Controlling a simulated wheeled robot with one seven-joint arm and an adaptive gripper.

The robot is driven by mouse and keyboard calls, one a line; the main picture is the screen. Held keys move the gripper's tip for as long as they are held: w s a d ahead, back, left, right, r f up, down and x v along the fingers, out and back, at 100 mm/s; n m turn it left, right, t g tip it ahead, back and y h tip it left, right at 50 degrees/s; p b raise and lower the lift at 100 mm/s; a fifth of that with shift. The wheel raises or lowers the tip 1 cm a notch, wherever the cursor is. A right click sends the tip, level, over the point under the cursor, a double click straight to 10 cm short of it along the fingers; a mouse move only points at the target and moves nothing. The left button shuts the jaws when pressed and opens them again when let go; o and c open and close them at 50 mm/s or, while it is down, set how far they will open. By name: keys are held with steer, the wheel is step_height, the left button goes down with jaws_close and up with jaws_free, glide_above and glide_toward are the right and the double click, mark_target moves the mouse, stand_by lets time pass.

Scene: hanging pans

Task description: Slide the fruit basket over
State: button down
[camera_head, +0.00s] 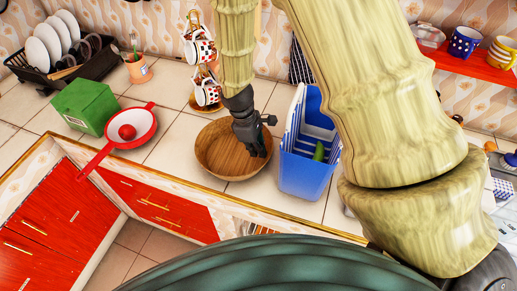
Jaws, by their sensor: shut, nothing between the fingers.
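A round wooden bowl (213,153) stands on the tiled counter near its front edge; no fruit shows in it. A blue plastic basket (303,178) with slatted sides stands just right of it, with a green item (318,151) inside. I cannot tell for certain which of the two is the fruit basket. My gripper (258,150) points down over the right part of the bowl, beside the basket's left wall, and is shut and empty. Whether its fingertips touch the bowl is unclear. My arm hides part of the counter to the right of the basket.
A red-handled strainer (143,135) with a red round item sits left, its handle past the counter edge, near a green box (84,106). A cup rack (204,80) stands behind the bowl. A dish rack (63,62) is back left. Bare tiles lie between strainer and bowl.

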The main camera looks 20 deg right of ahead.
mark_target(245, 159)
steer(key=shift+a, duration=0.1)
steer(key=w+a+p, duration=0.1)
steer(key=w+a, duration=0.1)
steer(key=shift+w+a, duration=0.35)
steer(key=shift+w+a+r, duration=0.1)
steer(key=shift+w+r, duration=0.1)
steer(key=shift+w, duration=0.05)
steer(key=b+v, duration=0.3)
steer(key=v, duration=0.6)
steer(key=shift+s+r, duration=0.2)
steer(key=shift+r, duration=0.1)
steer(key=shift+r, duration=0.1)
